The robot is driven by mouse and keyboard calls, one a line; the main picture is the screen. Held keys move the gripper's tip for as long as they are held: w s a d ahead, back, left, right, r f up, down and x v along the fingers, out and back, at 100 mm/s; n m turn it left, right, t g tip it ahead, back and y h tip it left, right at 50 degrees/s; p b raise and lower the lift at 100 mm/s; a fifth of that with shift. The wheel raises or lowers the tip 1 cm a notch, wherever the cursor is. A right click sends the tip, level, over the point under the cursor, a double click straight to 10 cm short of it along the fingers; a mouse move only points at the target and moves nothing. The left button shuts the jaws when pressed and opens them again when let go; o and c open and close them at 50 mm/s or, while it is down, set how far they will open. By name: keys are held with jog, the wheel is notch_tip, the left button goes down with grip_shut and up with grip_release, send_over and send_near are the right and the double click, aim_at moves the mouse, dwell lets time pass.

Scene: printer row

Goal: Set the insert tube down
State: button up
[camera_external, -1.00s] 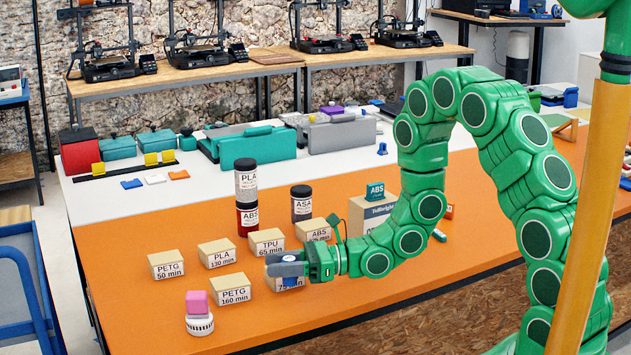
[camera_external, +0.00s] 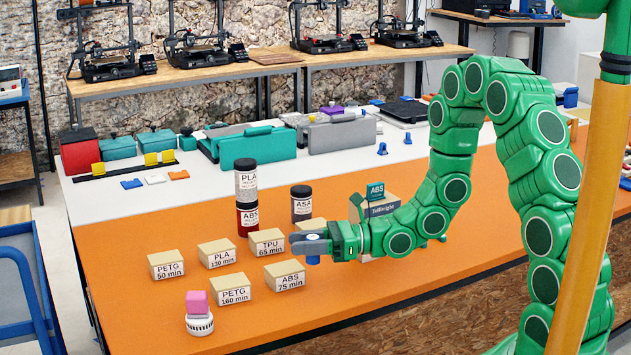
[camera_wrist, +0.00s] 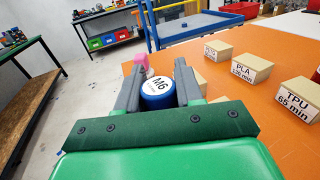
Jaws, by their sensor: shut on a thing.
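The insert tube (camera_wrist: 157,92) is blue with a white top marked M6. My gripper (camera_wrist: 158,88) is shut on it, with one grey finger on each side, in the wrist view. In the external view my gripper (camera_external: 307,244) reaches left above the orange table, and only a small blue part of the tube (camera_external: 312,259) shows under the fingers. The tube's lower end is mostly hidden, and I cannot tell how high it is above the table.
The orange table (camera_external: 350,306) carries labelled boxes, including ABS 75 min (camera_external: 285,276) and TPU 65 min (camera_external: 267,242). A box behind my gripper (camera_external: 312,227) is partly hidden. The ASA jar (camera_external: 302,204) stands behind. The table's front right is clear.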

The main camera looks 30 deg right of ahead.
jog(key=s+d+r+m+t, duration=0.1)
jog(key=s+d, duration=0.4)
jog(key=d, duration=0.6)
jog(key=s+d+r+t+h, duration=0.1)
jog(key=s+d, duration=0.3)
jog(key=d, duration=0.6)
jog(key=s+d+r+m, duration=0.1)
jog(key=s+d, duration=0.4)
jog(key=d, duration=0.6)
jog(key=w+f, duration=0.3)
jog(key=w, duration=0.1)
jog(key=w+d+f, duration=0.1)
jog(key=w+f, duration=0.2)
jog(key=w, duration=0.1)
jog(key=w+d+f, duration=0.1)
jog(key=w+f, duration=0.2)
jog(key=w, duration=0.1)
jog(key=shift+w, duration=0.2)
jog(key=shift+w+d+f, duration=0.15)
jog(key=shift+w+f, duration=0.55)
jog(key=shift+f, duration=1.55)
jog(key=shift+f, duration=0.15)
jog(key=o, duration=1.1)
jog(key=shift+d, duration=0.1)
